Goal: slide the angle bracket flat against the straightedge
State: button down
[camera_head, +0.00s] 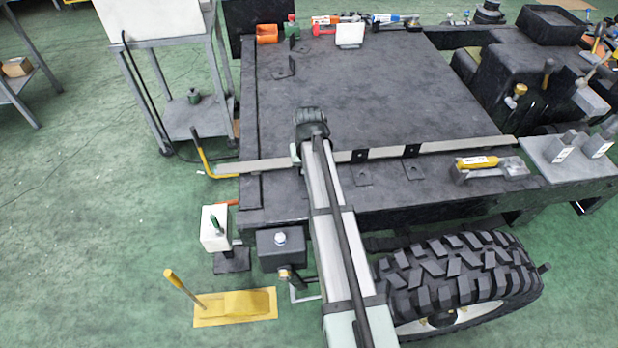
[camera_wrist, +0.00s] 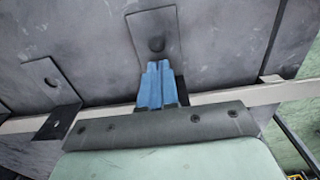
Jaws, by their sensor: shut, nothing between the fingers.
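The straightedge (camera_head: 455,146) is a long pale bar across the dark table. It also crosses the wrist view (camera_wrist: 215,97). The angle bracket (camera_wrist: 150,22) is a dark grey plate with a hole, lying on the tabletop just above the bar in the wrist view. Its lower part and upright side are mostly hidden by my fingers, so I cannot tell whether it lies flush against the bar. My arm hides it in the head view. My gripper (camera_wrist: 156,68) has its blue fingers shut and empty, tips over the bracket's lower part. Contact is unclear.
Two similar brackets (camera_head: 363,177) (camera_head: 413,172) sit along the straightedge, right of my arm; one shows in the wrist view (camera_wrist: 42,75). Another angle piece (camera_head: 285,68) lies farther back. A yellow-handled tool (camera_head: 478,164) lies near the bar's right end. The table's middle is clear.

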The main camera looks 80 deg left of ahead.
jog(key=shift+a, duration=1.8)
dwell(2.6)
jog(key=shift+r, duration=0.2)
jog(key=shift+d+r, duration=0.15)
jog(key=shift+r, duration=0.95)
jog(key=shift+d+r, duration=0.2)
jog(key=shift+r, duration=0.9)
jog(key=shift+d+r, duration=0.15)
jog(key=shift+r, duration=0.95)
